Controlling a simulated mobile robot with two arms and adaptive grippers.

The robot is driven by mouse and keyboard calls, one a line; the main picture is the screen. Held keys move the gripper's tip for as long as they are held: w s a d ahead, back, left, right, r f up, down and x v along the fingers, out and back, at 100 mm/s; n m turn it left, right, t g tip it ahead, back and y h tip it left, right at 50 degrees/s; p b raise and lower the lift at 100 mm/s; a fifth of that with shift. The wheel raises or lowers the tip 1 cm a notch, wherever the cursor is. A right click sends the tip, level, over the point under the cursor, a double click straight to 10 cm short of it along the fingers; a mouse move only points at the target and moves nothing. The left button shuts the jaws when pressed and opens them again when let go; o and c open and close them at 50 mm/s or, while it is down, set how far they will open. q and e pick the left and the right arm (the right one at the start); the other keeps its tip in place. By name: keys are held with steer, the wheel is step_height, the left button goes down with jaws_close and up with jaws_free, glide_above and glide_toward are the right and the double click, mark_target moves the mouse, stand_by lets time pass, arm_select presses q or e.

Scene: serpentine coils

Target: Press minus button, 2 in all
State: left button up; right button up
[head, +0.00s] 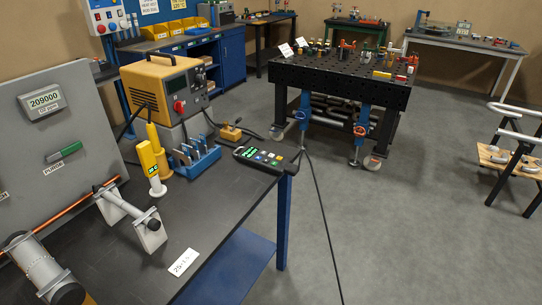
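A black control pendant (262,158) lies flat near the far right corner of the dark workbench (222,200). It has a small green-lit display and several small coloured buttons. The button labels are too small to read, so I cannot tell which one is minus. Neither of my grippers shows in the head view.
A yellow power unit (165,84), a blue tool holder (196,162) and a yellow handheld tool (152,165) stand left of the pendant. A grey panel (55,115) and metal clamps are further left. A cable hangs from the bench corner.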

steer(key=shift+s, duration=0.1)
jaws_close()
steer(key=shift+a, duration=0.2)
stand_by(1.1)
